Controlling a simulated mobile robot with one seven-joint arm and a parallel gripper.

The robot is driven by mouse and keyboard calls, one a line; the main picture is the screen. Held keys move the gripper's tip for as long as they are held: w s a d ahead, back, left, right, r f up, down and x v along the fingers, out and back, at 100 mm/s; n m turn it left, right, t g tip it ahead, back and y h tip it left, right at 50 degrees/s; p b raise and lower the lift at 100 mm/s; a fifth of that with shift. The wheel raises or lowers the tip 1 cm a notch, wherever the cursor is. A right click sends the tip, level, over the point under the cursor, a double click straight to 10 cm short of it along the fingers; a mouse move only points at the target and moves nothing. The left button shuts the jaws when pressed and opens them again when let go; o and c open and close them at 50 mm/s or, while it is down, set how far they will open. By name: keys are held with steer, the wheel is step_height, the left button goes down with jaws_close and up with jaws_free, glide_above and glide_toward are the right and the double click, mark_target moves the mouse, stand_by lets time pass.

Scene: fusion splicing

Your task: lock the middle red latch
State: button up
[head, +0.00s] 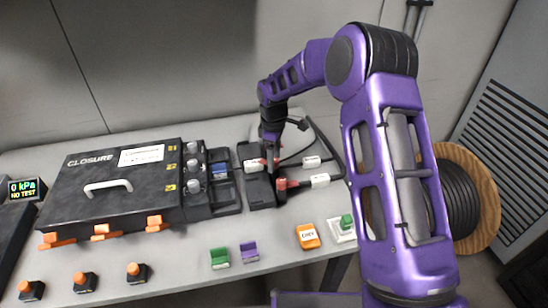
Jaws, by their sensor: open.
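The black case marked CLOSURE (70,190) has three orange latches along its front lower edge: a left latch (50,240), a middle latch (104,232) and a right latch (156,224). They look more orange than red, and I cannot tell whether the middle one is locked. My gripper (272,150) is open, pointing down over a black block (259,192) to the right of the case, well away from these latches. Small red parts (283,184) show at that block, close to my gripper. My gripper's fingertips are small and partly lost against the dark parts.
Black cables with white labelled ends (320,181) lie right of the block. Three orange-knobbed black pieces (85,282) stand along the front. A green piece (220,258), a purple piece (249,251) and an orange box (308,236) sit on the table. A cable reel (466,195) stands right.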

step_height(320, 180, up, 17)
steer(key=p, duration=0.1)
steer(key=shift+s+r, duration=0.2)
steer(key=shift+s, duration=0.05)
stand_by(0.4)
